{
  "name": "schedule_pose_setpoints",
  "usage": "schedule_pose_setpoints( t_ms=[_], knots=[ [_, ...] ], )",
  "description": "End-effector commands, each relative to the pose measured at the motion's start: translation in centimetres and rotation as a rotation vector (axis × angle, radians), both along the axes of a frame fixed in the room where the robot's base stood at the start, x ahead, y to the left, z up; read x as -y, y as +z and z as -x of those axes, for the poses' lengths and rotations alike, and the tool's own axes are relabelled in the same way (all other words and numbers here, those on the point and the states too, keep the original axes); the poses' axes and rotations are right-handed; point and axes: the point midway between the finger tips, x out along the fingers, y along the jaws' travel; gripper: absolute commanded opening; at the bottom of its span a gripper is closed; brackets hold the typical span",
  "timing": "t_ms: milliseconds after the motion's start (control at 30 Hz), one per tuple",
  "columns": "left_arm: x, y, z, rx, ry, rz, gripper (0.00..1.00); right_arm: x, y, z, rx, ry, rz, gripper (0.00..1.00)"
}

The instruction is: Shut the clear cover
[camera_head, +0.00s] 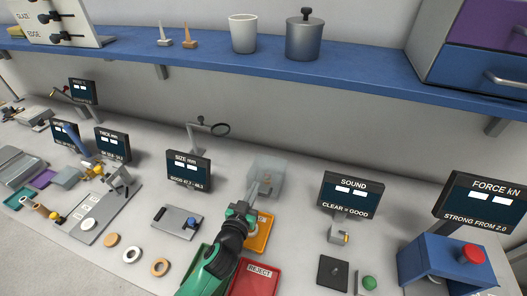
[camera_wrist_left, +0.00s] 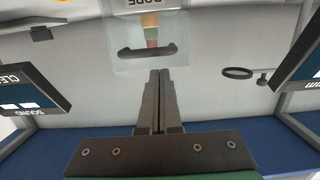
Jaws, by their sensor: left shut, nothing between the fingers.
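The clear cover (camera_head: 268,172) is a see-through box-like piece on the bench, just beyond my left gripper. It also shows in the left wrist view (camera_wrist_left: 185,50) as a clear panel with a dark bar handle (camera_wrist_left: 148,51). A small stack of coloured bands shows through it. I cannot tell how far the cover stands open. My left gripper (camera_head: 256,188) is shut and empty, with its fingertips close to the cover. In the left wrist view the fingertips (camera_wrist_left: 160,72) lie just below the handle, apparently apart from it; contact is unclear. My right gripper is not in view.
An orange tray (camera_head: 262,236) and a red REJECT tray (camera_head: 262,272) lie beside my left arm. The SIZE display (camera_head: 189,171) stands left, the SOUND display (camera_head: 350,196) right. A magnifier ring (camera_head: 220,129) stands behind. A blue shelf (camera_head: 330,72) overhangs the bench.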

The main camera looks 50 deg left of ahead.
Motion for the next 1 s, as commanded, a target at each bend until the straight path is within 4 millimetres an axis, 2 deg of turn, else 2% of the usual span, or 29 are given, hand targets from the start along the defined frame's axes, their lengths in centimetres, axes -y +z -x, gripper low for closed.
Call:
schedule_pose_setpoints(
  t_ms=[267,367,500,533,567,800,1000],
  knots=[
    [0.0,0.5,-0.1,0.000,0.000,0.000,0.00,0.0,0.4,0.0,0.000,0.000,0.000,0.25],
    [-0.1,2.1,-0.3,0.002,-0.001,0.000,0.00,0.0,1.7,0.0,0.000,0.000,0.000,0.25],
    [-0.1,5.3,-0.7,0.002,-0.005,-0.001,0.00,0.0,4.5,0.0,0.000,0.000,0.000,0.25],
    [0.7,3.8,0.3,-0.004,-0.008,0.000,0.00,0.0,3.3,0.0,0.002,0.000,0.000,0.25],
    [1.2,3.4,1.1,-0.004,-0.008,0.001,0.00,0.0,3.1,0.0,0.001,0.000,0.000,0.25],
    [4.4,2.8,5.8,-0.002,-0.009,-0.001,0.00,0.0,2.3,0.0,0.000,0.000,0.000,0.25],
    [5.5,2.7,7.4,-0.001,-0.006,0.000,0.00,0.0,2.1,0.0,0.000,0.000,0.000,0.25]
  ],
)
